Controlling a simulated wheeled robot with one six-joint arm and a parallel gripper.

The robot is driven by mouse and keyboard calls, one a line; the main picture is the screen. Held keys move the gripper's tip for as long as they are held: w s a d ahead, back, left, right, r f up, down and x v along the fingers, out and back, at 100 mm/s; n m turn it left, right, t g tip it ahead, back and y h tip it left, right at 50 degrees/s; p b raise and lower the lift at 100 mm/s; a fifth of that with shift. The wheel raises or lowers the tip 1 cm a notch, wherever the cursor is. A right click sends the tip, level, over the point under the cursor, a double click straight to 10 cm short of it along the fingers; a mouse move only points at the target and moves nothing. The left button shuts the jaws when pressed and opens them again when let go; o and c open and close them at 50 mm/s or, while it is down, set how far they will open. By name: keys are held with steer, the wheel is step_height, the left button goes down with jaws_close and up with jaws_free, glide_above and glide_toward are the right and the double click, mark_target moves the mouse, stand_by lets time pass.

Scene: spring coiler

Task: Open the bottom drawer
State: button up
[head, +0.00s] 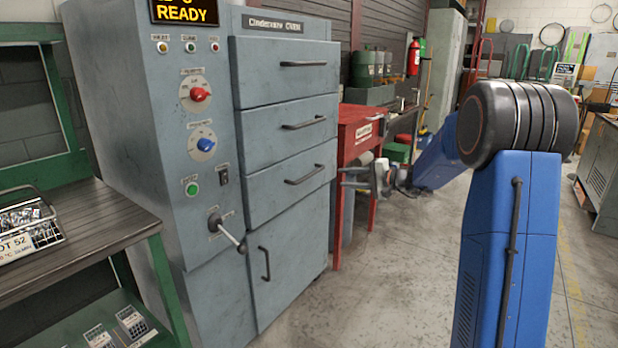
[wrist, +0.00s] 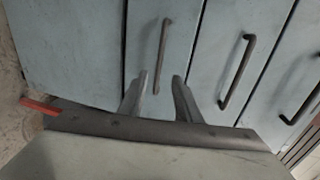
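The grey-blue oven cabinet has three stacked drawers, all shut. The bottom drawer (head: 262,192) has a dark bar handle (head: 304,175). In the wrist view, which is turned sideways, that handle (wrist: 163,50) is the leftmost of three. My gripper (head: 343,178) is at the right of the cabinet front in the head view, apart from the handle. In the wrist view my gripper (wrist: 160,76) is open and empty, its fingertips on either side of the handle's lower end in the picture. How far the fingertips are from the handle is hard to tell.
A cabinet door (head: 290,255) with an upright handle is below the drawers. A lever (head: 228,234) sticks out at its left. A red workbench (head: 358,130) stands behind my gripper. A green-framed table (head: 70,240) is at the left. The floor in front is clear.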

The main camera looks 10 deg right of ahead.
mark_target(309, 176)
steer(key=x, duration=1.7)
steer(key=shift+w, duration=0.1)
jaws_close()
